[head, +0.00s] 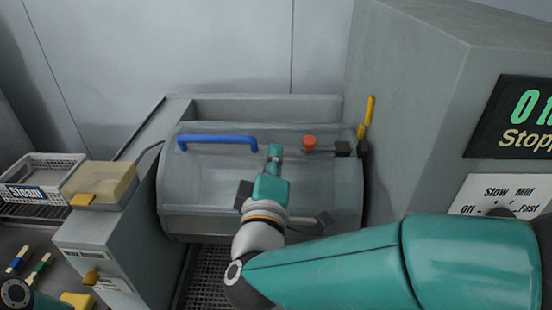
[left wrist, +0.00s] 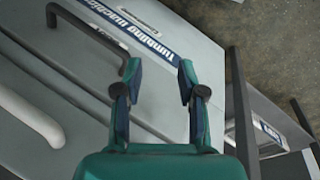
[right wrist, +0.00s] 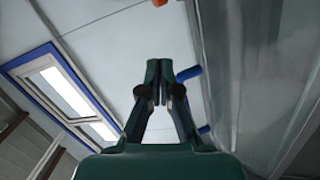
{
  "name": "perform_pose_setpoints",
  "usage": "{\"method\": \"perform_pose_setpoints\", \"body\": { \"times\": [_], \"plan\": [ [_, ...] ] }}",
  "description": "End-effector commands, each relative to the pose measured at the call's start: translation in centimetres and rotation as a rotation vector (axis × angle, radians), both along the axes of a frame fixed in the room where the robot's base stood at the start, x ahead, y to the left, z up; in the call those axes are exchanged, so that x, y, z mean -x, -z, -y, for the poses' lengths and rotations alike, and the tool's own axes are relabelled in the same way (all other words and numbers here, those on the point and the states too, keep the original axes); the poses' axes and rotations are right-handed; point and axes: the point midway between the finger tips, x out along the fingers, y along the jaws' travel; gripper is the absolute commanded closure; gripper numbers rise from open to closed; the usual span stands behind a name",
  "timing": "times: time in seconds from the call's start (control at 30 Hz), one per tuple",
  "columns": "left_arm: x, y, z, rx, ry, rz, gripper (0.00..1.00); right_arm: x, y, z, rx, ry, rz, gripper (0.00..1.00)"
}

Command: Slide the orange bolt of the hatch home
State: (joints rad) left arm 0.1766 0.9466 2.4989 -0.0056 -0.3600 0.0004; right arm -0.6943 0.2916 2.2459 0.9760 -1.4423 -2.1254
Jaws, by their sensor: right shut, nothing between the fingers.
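The hatch (head: 200,180) is a clear curved cover with a blue handle (head: 217,139) at its upper left. The orange bolt knob (head: 309,143) stands near its top right, just left of a dark block (head: 342,148). My right gripper (head: 274,152) is shut and empty over the hatch, left of the knob and apart from it in the picture. In the right wrist view its fingertips (right wrist: 160,68) are together, with the blue handle (right wrist: 190,73) behind them and a bit of orange (right wrist: 159,2) at the top edge. My left gripper (left wrist: 160,80) is open and empty.
A yellow lever (head: 367,115) stands right of the hatch, beside a tall grey housing (head: 410,100) with a display. A white basket (head: 40,172) and a box with a tan top (head: 100,182) are at left. A dark handle (left wrist: 126,42) lies behind my left finger.

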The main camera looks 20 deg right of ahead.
Motion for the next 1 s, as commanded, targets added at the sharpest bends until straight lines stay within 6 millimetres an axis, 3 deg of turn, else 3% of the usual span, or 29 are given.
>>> {"method": "perform_pose_setpoints", "body": {
  "times": [0.33,0.6,1.0],
  "plan": [
    [0.0,-1.8,0.0,0.0,0.0,0.0,0.6,-6.7,-0.9,2.6,0.0,0.004,-0.001,1.0],
    [0.0,-2.0,0.0,0.0,0.0,0.0,0.6,-4.7,0.2,4.9,0.0,-0.002,0.0,1.0],
    [0.0,-2.1,0.0,0.0,0.0,0.0,0.6,-4.3,0.5,5.3,-0.001,-0.002,0.0,1.0]
  ]
}}
